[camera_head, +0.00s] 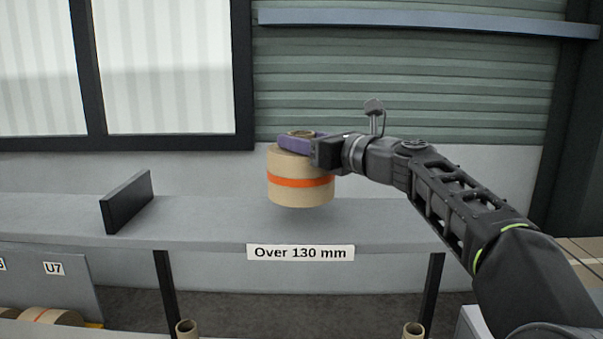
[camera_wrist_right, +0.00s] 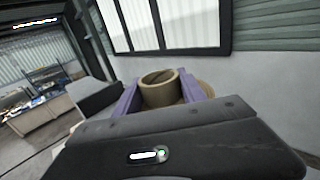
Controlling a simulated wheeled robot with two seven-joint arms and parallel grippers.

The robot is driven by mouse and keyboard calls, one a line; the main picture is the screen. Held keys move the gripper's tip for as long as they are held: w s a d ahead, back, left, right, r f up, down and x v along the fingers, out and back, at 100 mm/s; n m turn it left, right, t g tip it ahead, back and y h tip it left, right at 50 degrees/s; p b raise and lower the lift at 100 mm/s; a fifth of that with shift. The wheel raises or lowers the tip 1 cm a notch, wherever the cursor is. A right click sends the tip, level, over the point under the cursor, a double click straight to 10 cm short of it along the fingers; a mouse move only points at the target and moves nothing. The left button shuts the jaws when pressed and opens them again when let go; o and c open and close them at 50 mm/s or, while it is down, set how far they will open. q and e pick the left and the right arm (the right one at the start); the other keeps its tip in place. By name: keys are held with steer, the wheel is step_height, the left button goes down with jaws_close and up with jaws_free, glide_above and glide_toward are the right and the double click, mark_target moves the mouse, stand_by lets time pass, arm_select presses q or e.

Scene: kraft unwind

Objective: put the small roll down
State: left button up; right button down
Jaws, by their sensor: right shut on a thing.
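The small roll (camera_head: 290,190) is tan kraft with an orange band and hangs upright from my right gripper (camera_head: 302,138). The gripper's purple fingers are shut on its brown core, which sticks up from the top of the roll. In the right wrist view the core (camera_wrist_right: 160,88) sits between the purple fingers (camera_wrist_right: 165,95). The roll is over the grey shelf (camera_head: 390,226) labelled "Over 130 mm" (camera_head: 300,253). Its underside looks a little above the shelf top, but I cannot tell the exact gap. My left gripper is not in view.
A black upright divider (camera_head: 127,202) stands on the shelf to the left. The shelf top is clear on both sides of the roll. Below, a panel marked "U7" (camera_head: 54,268), lying rolls (camera_head: 50,316) and two core ends (camera_head: 187,328) show. A wall and shutter (camera_head: 430,90) stand behind.

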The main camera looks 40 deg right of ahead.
mark_target(306, 167)
steer(key=shift+f, duration=0.4)
step_height(306, 167, down, 4)
steer(key=shift+f, duration=0.1)
steer(key=c, duration=0.7)
jaws_free()
steer(key=shift+f, duration=0.1)
steer(key=shift+o, duration=0.2)
steer(key=shift+s, duration=0.1)
steer(key=shift+s+d+b, duration=0.1)
steer(key=shift+s+b, duration=0.4)
steer(key=s+d+b, duration=0.1)
steer(key=s+b, duration=0.1)
steer(key=s, duration=0.8)
steer(key=shift+s+d, duration=0.2)
steer(key=shift+s, duration=0.2)
